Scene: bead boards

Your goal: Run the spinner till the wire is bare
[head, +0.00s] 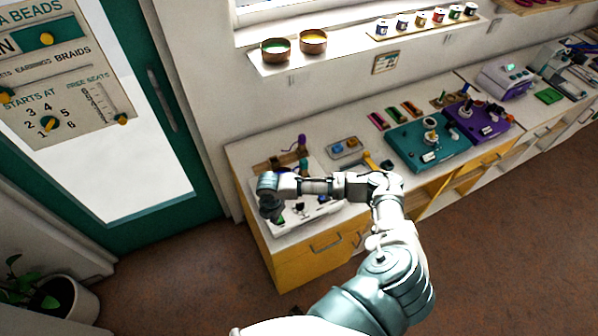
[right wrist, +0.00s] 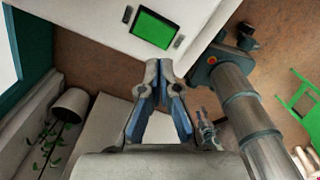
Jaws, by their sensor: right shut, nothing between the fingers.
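My right arm reaches left across the front of the counter in the head view. My right gripper (head: 270,208) hangs at the counter's left end, beside a white board with small dark parts (head: 305,212). In the right wrist view its fingers (right wrist: 166,74) are closed together and empty. A teal board (head: 445,155) and a purple board (head: 492,125) stand farther right, each with small round fittings on top. I cannot tell which fitting is the spinner, and no wire can be made out. My left gripper is not in view.
A wooden rack with purple parts (head: 302,142) and a grey tray (head: 345,149) stand behind my arm. Bowls (head: 276,50) sit on the shelf above. A potted plant (head: 68,300) stands by the door. The right wrist view shows a green panel (right wrist: 154,29) on a white surface.

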